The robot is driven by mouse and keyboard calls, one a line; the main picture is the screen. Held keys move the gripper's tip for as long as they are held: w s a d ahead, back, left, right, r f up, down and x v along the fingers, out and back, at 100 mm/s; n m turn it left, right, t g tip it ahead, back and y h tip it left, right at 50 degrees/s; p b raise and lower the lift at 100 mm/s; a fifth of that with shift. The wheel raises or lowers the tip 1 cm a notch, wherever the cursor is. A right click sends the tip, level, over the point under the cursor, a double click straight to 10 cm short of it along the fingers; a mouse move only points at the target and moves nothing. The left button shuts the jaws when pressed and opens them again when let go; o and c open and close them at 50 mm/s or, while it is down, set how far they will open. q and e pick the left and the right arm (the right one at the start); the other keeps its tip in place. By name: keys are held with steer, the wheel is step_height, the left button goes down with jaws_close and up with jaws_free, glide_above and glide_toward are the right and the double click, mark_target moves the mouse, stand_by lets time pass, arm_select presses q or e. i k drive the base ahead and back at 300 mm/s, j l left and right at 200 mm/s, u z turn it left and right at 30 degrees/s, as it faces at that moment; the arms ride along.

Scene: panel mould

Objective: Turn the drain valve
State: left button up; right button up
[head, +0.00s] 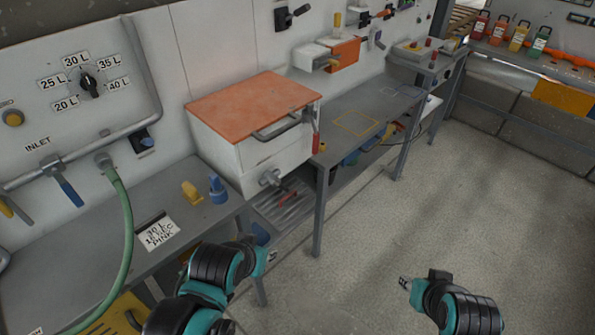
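A white box with an orange lid (252,104) stands at the bench. A round metal fitting (270,177) juts from its lower front, and a red handle (287,196) shows just below and right of it; this looks like the drain valve, but I cannot tell how its handle is turned. My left gripper (271,255) is below the fitting, apart from it and partly hidden by my arm. My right gripper (405,284) is over the floor at the lower right, away from the box. Both are too small to show whether the fingers are open.
A blue-handled inlet valve (68,189) and a green hose (122,220) are on the left wall panel, below a litre dial (90,86). A yellow piece (191,192), a blue piece (217,189) and a label card (158,232) lie on the left bench. Floor at right is clear.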

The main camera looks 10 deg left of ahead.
mark_target(278, 184)
steer(key=i+l, duration=0.25)
steer(key=i, duration=0.2)
steer(key=i+l, duration=0.25)
steer(key=i, duration=0.2)
steer(key=i+l, duration=0.3)
steer(key=i, duration=0.15)
steer(key=i+l, duration=0.25)
steer(key=i, duration=0.2)
steer(key=i+l, duration=0.25)
steer(key=i, duration=0.15)
steer(key=i+l+u, duration=0.1)
steer(key=u, duration=0.35)
steer(key=i+l+u, duration=0.25)
steer(key=u, duration=0.15)
steer(key=i+l+u, duration=0.1)
steer(key=u, duration=0.35)
steer(key=i+l+u, duration=0.1)
steer(key=l+u, duration=0.3)
steer(key=u, duration=2)
